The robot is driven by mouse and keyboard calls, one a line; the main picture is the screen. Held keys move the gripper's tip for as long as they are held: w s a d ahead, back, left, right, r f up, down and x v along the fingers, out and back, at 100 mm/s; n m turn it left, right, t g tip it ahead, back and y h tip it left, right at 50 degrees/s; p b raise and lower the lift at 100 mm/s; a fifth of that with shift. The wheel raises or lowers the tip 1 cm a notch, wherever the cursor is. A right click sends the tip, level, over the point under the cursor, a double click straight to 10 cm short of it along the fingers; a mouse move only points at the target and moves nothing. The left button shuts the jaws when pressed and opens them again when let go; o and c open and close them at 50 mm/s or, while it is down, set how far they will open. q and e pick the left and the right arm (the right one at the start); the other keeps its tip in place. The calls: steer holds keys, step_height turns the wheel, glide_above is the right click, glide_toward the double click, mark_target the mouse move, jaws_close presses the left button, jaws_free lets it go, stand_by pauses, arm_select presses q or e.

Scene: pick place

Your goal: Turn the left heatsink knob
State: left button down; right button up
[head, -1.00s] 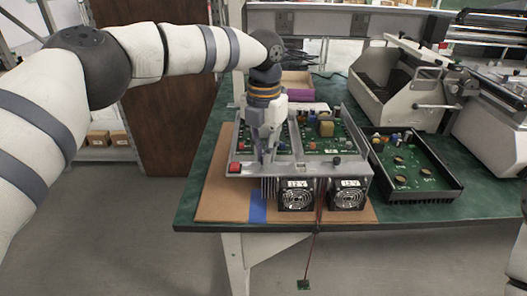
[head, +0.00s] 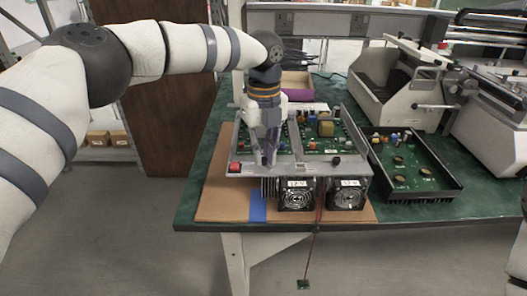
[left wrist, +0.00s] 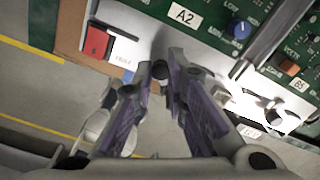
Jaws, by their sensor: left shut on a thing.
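The heatsink unit (head: 300,168) has a grey front rail with a red switch (head: 234,168) at its left end. My left gripper (head: 269,163) points down onto the rail, right of this switch. In the left wrist view its fingertips (left wrist: 160,74) are closed around a small dark knob, mostly hidden between them. The head view hides this left knob behind the fingers. A second black knob (head: 336,160) stands uncovered farther right on the rail. The red switch also shows in the left wrist view (left wrist: 96,42). My right gripper is out of view.
Green circuit boards (head: 320,135) lie behind the rail, and two fans (head: 297,199) sit below it. An open black case (head: 420,165) with a board stands to the right. The green table's (head: 210,215) front edge is close by.

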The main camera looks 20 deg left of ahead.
mark_target(264, 159)
arm_select(q)
steer(key=n, duration=0.5)
steer(key=shift+f+n, duration=0.1)
steer(key=shift+n, duration=2.3)
steer(key=c, duration=1.6)
jaws_free()
step_height(264, 159, up, 12)
steer(key=shift+r, duration=0.1)
